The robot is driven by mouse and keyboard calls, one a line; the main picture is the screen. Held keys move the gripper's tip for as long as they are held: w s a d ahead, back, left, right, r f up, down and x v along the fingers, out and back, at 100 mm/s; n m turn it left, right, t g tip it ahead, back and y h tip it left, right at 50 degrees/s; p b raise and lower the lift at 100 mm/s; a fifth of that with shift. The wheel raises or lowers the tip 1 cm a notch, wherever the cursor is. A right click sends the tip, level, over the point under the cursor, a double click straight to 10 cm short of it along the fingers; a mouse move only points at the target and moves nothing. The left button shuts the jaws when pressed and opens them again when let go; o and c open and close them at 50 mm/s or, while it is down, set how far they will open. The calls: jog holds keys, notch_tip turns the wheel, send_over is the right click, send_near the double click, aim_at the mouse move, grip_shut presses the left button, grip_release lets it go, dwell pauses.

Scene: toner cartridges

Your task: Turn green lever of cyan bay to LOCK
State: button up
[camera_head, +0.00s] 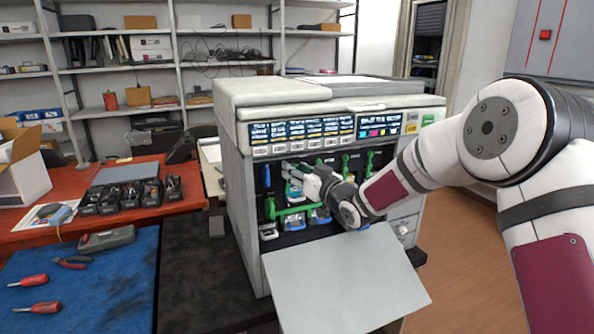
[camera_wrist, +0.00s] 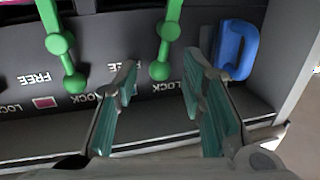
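The open printer (camera_head: 238,180) has several green levers inside. In the wrist view, where the lettering is upside down, one green lever (camera_wrist: 167,32) hangs between the fingers of my gripper (camera_wrist: 163,75). The fingers are open, apart on either side of its round end, with no clear contact. A second green lever (camera_wrist: 60,44) is to the left, with a magenta square (camera_wrist: 44,102) near its end. FREE and LOCK labels are printed on the panel. In the head view my gripper (camera_head: 302,179) is inside the bay opening.
A blue handle (camera_wrist: 237,50) is close beside the right finger in the wrist view. The printer's front door (camera_head: 345,285) is folded down below my arm. A red table (camera_head: 60,225) with black cartridges (camera_head: 130,193) and a blue mat (camera_head: 90,280) with tools are to the left.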

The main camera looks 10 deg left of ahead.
jog(key=shift+w+a, duration=0.15)
jog(key=shift+c, duration=0.4)
grip_shut()
jog(key=shift+a+n+b, duration=0.25)
jog(key=shift+n+b, duration=0.3)
jog(key=shift+n, duration=0.05)
jog(key=shift+s+a+r+n+b, duration=0.15)
jog(key=shift+s+n+b, duration=0.2)
jog(key=shift+n, duration=0.45)
jog(key=shift+o, duration=0.4)
grip_release()
